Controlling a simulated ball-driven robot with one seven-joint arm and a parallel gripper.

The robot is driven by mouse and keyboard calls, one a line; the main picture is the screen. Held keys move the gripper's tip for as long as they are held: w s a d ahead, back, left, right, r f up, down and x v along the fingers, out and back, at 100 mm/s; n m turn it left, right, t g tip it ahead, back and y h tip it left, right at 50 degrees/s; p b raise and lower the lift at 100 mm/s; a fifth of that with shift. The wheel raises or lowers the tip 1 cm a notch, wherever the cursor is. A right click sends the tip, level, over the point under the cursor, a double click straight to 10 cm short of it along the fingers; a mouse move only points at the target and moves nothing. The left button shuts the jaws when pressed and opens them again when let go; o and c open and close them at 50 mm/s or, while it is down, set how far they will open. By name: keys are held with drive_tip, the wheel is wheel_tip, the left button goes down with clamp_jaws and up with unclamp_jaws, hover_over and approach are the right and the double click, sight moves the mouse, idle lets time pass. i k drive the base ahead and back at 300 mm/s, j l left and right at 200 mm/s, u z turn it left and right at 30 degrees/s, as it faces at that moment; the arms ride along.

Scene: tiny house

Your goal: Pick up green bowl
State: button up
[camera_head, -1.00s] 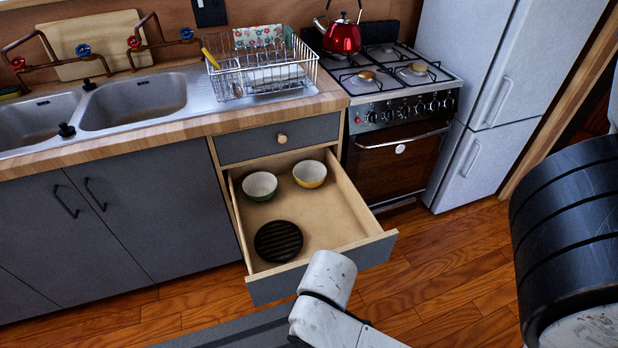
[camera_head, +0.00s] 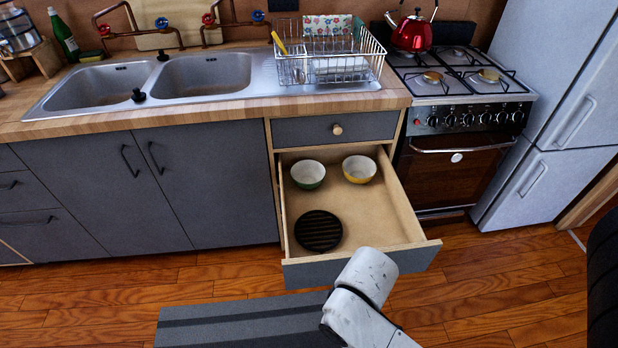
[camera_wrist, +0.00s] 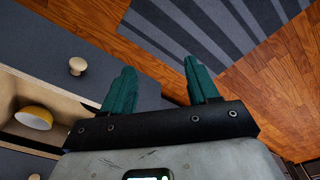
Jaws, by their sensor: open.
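The green bowl (camera_head: 309,182) sits in the open drawer (camera_head: 398,216), near its back left, in the head view. It is upright and pale inside, and looks empty. A yellow bowl (camera_head: 360,178) stands just right of it. My gripper (camera_wrist: 159,68) shows in the wrist view, with its two teal fingers apart and nothing between them. The yellow bowl also shows there at the left (camera_wrist: 35,118). The green bowl is not in the wrist view. My gripper's fingers do not show in the head view, so their exact distance from the bowl cannot be told.
A black ridged round piece (camera_head: 318,231) lies in the drawer's front left. A shut drawer (camera_head: 300,130) is above. The counter (camera_head: 215,110) carries a sink and dish rack (camera_head: 325,60). The stove (camera_head: 462,95) stands right. A striped grey rug (camera_head: 240,322) lies on the wooden floor.

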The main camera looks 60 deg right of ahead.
sight(306, 174)
drive_tip(key=i+j+z, duration=0.15)
drive_tip(key=i+z, duration=0.2)
drive_tip(key=i+j+z, duration=0.4)
drive_tip(key=i, duration=0.15)
drive_tip(key=i+j+z, duration=0.35)
drive_tip(key=i+l, duration=0.05)
